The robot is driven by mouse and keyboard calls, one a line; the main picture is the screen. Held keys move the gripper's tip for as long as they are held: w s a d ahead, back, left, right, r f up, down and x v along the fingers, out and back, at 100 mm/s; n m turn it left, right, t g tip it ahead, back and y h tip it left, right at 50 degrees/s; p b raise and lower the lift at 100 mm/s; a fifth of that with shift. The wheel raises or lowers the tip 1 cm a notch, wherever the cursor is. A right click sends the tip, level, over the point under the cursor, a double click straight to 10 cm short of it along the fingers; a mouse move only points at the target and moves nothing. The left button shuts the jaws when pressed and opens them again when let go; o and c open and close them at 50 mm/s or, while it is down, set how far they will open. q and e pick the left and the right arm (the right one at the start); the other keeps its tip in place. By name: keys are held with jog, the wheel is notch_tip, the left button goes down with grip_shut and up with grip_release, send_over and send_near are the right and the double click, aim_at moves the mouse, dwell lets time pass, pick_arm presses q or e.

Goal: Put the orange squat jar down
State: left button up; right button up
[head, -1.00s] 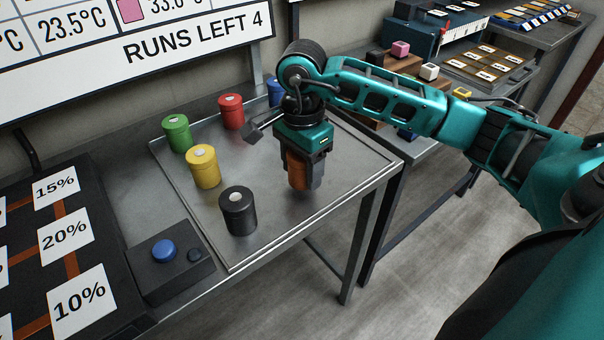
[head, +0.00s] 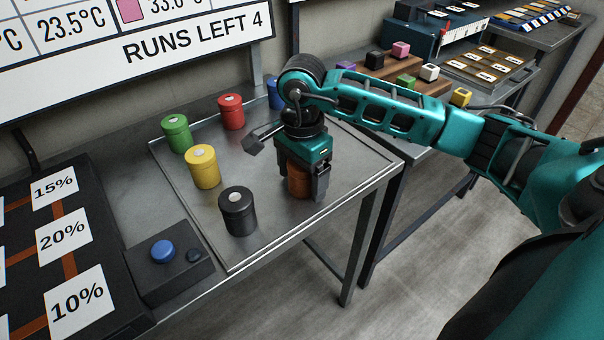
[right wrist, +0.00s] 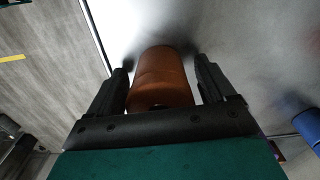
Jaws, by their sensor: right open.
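The orange squat jar (head: 299,182) stands on the metal tray table (head: 270,222), in its front right part, partly hidden by my gripper. My right gripper (head: 304,190) points down over it with the fingers spread, one on each side. In the right wrist view the jar (right wrist: 161,78) lies between the two open fingers (right wrist: 161,85), with a gap showing on each side. My left gripper is not in view.
Green (head: 177,133), red (head: 231,112), yellow (head: 203,166), black (head: 238,212) and blue (head: 274,92) jars stand on the same tray. A dark box with a blue button (head: 163,250) sits at front left. The tray's right part is clear.

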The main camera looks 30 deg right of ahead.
jog(key=shift+r, duration=0.6)
notch_tip(320, 180, up, 11)
jog(key=shift+f+p, duration=0.2)
jog(key=shift+p, duration=0.55)
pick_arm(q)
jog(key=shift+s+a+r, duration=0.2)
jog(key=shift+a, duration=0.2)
pick_arm(e)
jog(key=shift+r, duration=0.3)
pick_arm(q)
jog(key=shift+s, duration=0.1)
